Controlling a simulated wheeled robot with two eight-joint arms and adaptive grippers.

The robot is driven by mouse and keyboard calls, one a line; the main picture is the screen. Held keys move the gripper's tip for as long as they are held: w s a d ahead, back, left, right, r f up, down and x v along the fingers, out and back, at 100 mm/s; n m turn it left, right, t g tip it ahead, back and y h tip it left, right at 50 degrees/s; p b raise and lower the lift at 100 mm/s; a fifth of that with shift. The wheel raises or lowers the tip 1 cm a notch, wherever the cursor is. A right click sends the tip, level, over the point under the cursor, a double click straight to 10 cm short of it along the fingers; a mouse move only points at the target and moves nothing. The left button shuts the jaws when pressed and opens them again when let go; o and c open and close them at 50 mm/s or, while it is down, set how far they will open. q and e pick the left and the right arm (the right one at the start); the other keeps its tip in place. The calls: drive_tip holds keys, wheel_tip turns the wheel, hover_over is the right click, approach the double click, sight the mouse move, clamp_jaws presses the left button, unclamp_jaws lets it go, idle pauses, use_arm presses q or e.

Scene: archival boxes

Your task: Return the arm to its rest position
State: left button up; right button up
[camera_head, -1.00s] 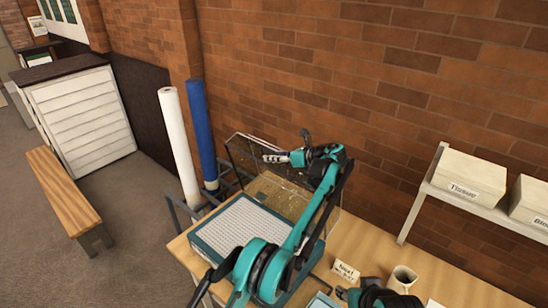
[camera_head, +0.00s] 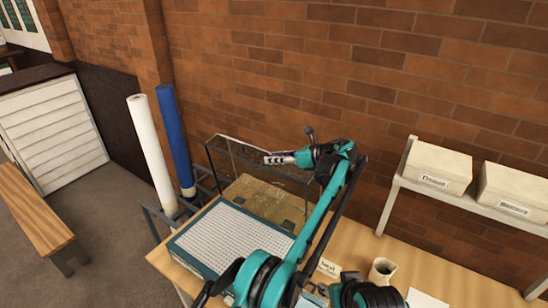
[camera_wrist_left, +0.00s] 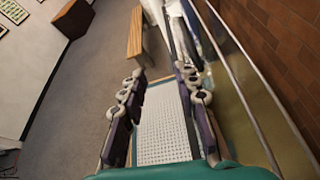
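My left arm rises from the bottom of the head view, bends at a high elbow and points its gripper (camera_head: 268,159) to the left. The gripper is in the air in front of the brick wall, above the back of the table (camera_head: 442,272). In the left wrist view the two fingers of the left gripper (camera_wrist_left: 160,72) stand apart with nothing held between them. Beyond them lies a teal-framed tray with a white gridded surface (camera_wrist_left: 163,125), which is also on the table in the head view (camera_head: 232,236). My right gripper does not show.
White (camera_head: 152,155) and blue (camera_head: 175,135) rolls stand left. A shelf (camera_head: 402,180) with boxes (camera_head: 440,168) is at right.

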use_arm(q)
drive_tip(key=s+a+n+g+h+b, duration=0.1)
drive_tip(key=s+a+n+h+b, duration=0.15)
drive_tip(key=a, duration=0.35)
drive_tip(key=s+a+n+g+h+b, duration=0.1)
drive_tip(key=s+a+n+b, duration=0.1)
drive_tip(key=a+n+b, duration=0.3)
drive_tip(key=s+a+f+n+h+b, duration=0.3)
drive_tip(key=s+a+f+n, duration=0.3)
drive_tip(key=s+a, duration=0.5)
drive_tip(key=s+a+f+n+h+b, duration=0.1)
drive_tip(key=s+f+n+b, duration=0.3)
drive_tip(key=s+f, duration=0.7)
drive_tip(key=s+a+f+n+t+h+b, duration=0.1)
drive_tip(key=s+a+f+n+h+b, duration=0.1)
drive_tip(key=s+f+n+b, duration=0.3)
drive_tip(key=s+f+n+h, duration=0.1)
drive_tip(key=s+f+n, duration=0.3)
drive_tip(key=s, duration=0.6)
wheel_tip(320, 180, down, 2)
drive_tip(key=shift+f+t+h, duration=0.2)
drive_tip(key=shift+t+h, duration=0.1)
drive_tip(key=shift+h, duration=0.05)
